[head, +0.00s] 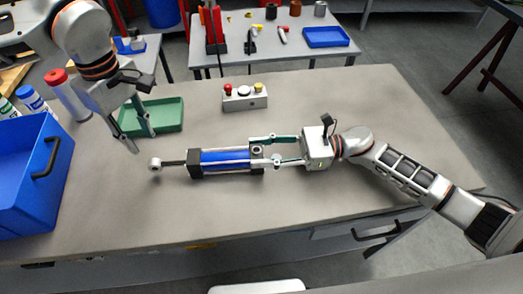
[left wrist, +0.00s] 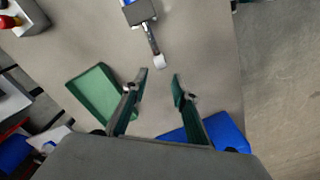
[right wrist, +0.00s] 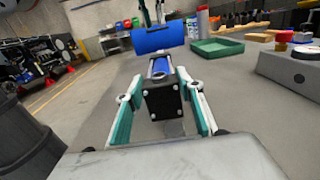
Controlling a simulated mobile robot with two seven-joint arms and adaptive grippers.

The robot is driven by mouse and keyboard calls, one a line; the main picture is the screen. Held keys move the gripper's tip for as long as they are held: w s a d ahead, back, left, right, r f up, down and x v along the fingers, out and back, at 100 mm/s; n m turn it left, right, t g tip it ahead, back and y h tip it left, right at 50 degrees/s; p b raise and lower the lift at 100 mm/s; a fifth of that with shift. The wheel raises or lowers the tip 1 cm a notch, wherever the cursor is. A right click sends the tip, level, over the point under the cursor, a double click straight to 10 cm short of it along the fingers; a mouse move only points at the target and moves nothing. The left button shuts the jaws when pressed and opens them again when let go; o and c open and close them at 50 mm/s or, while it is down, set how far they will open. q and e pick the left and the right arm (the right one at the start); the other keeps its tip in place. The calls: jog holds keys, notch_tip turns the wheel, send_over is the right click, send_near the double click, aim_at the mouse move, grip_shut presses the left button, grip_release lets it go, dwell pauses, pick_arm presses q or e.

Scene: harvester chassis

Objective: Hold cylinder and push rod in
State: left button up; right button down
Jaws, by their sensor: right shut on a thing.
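The cylinder (head: 225,160) has a blue body with black end blocks and lies flat on the grey table. My right gripper (head: 262,152) is shut on the cylinder's right end block, which shows between the fingers in the right wrist view (right wrist: 163,102). My left gripper (head: 142,143) is open and empty, above the table to the upper left of the rod eye. In the left wrist view the rod eye (left wrist: 159,62) lies just beyond its open fingers (left wrist: 161,82).
A green tray (head: 165,115) lies behind the left gripper. A blue crate (head: 30,175) stands at the left edge, with bottles (head: 68,95) behind it. A button box (head: 244,97) stands at the back. The table in front of the cylinder is clear.

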pick_arm(q)
jog(key=shift+o, duration=1)
jog(key=n+y, duration=0.5)
jog(key=n, duration=0.2)
send_near(153, 161)
jog(key=shift+h, duration=0.3)
jog(key=x, duration=0.8)
jog(key=shift+s+a+f, duration=0.1)
jog(key=shift+a+f, duration=0.2)
grip_shut()
jog(key=shift+d+r, duration=0.1)
jog(key=shift+d, duration=3.2)
dwell(0.6)
